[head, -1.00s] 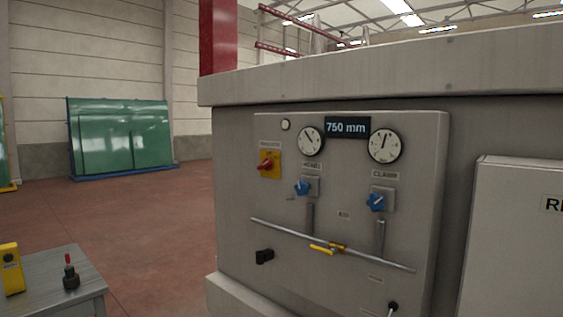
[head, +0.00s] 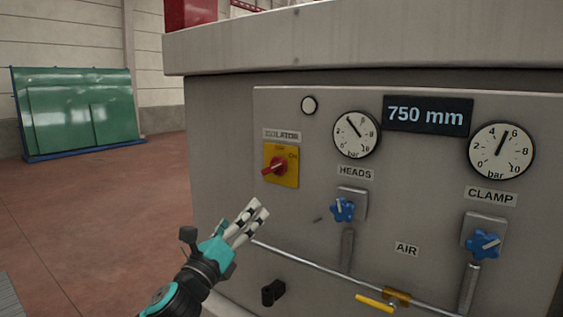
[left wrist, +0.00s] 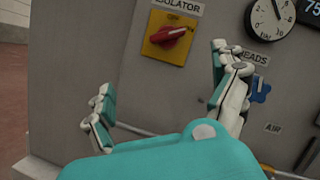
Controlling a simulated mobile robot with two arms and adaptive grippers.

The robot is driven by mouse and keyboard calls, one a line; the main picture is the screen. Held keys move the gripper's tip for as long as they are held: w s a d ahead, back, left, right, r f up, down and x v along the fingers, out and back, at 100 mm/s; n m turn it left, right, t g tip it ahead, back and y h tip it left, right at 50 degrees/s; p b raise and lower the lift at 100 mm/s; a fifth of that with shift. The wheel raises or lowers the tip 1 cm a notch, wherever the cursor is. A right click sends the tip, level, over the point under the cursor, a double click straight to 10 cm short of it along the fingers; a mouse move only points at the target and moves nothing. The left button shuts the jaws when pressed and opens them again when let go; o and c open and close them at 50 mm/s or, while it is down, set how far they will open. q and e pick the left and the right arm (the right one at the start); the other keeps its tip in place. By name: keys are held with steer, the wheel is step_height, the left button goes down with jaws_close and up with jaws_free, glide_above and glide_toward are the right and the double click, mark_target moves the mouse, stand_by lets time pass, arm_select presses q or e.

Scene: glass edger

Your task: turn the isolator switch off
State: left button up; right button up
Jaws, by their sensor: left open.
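The isolator switch (head: 275,168) is a red rotary handle on a yellow plate, below the ISOLATOR label, at the upper left of the grey panel. Its handle is tilted, with its right end raised towards the ON mark. My left gripper (head: 259,208) is just below the switch in the head view, fingers pointing up and right, apart from it. In the left wrist view the open fingers (left wrist: 165,92) are spread wide and empty, with the switch (left wrist: 167,37) beyond and above the gap between them. My right gripper is not in view.
A metal pipe (head: 320,273) crosses the panel below the switch, with a yellow lever (head: 374,303). Blue HEADS (head: 342,209) and CLAMP (head: 483,243) knobs stick out to the right. A black knob (head: 272,293) sits low. Open floor lies left.

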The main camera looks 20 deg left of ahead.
mark_target(273, 170)
arm_select(q)
steer(key=p+x, duration=0.1)
steer(key=x, duration=0.4)
steer(key=r+p+x, duration=0.1)
steer(key=p+x, duration=0.1)
steer(key=x, duration=0.4)
steer(key=d+p+x, duration=0.1)
steer(key=p+x, duration=0.1)
steer(key=x, duration=0.3)
steer(key=shift+s+r, duration=0.15)
steer(key=shift+r, duration=0.25)
steer(key=shift+w, duration=0.2)
steer(key=shift+w+r, duration=0.1)
steer(key=shift+d, duration=0.1)
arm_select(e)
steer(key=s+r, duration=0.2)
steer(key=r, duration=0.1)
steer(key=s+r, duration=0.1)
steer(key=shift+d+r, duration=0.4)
arm_select(q)
steer(key=c, duration=1.2)
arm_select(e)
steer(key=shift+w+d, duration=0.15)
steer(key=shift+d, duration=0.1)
